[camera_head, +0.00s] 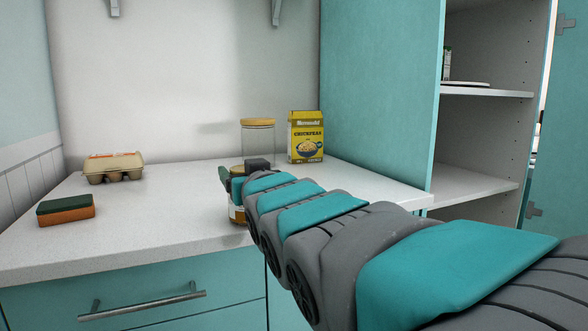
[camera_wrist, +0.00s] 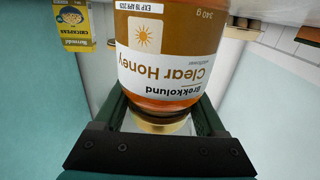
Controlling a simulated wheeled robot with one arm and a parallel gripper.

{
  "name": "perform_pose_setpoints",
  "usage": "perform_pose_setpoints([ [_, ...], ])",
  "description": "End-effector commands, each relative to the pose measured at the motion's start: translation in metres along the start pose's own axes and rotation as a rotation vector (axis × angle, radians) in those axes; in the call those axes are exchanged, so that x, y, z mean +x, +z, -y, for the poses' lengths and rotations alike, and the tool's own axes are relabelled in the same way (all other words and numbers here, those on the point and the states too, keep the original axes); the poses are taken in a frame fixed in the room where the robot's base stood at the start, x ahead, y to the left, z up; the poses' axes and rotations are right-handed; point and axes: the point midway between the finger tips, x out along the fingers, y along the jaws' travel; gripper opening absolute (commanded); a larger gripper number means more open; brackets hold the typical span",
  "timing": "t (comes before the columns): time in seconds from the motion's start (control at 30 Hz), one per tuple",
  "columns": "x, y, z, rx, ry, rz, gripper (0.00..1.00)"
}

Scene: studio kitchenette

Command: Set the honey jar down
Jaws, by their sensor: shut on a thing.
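The honey jar (camera_wrist: 165,65) fills the top middle of the wrist view, with amber honey and a white "Clear Honey" label. My gripper (camera_wrist: 160,122) is shut on it near its gold lid (camera_wrist: 160,125), one dark green finger on each side. In the head view the honey jar (camera_head: 236,214) is mostly hidden behind my gripper (camera_head: 240,172); a bit of label and amber shows below it. It appears upright at the counter's front edge. I cannot tell whether its base touches the counter.
The white counter (camera_head: 160,215) has free room in its middle. An egg carton (camera_head: 113,168) and a green-orange sponge (camera_head: 66,210) are at left. A clear jar with a yellow lid (camera_head: 258,140) and a chickpeas box (camera_head: 306,145) stand behind. An open teal cupboard (camera_head: 380,90) is at right.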

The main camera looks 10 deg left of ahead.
Motion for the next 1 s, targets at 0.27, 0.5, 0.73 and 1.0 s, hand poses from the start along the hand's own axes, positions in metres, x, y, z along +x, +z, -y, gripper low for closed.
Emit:
perform_pose_setpoints([
  [0.27,0.000,0.002,0.000,0.000,-0.001,-0.004,0.00],
  [0.5,0.000,0.002,0.000,0.000,0.000,-0.002,0.98],
  [0.73,0.000,0.001,0.000,0.000,0.000,-0.002,1.00],
  [1.0,-0.015,-0.001,0.001,0.000,-0.001,-0.003,1.00],
])
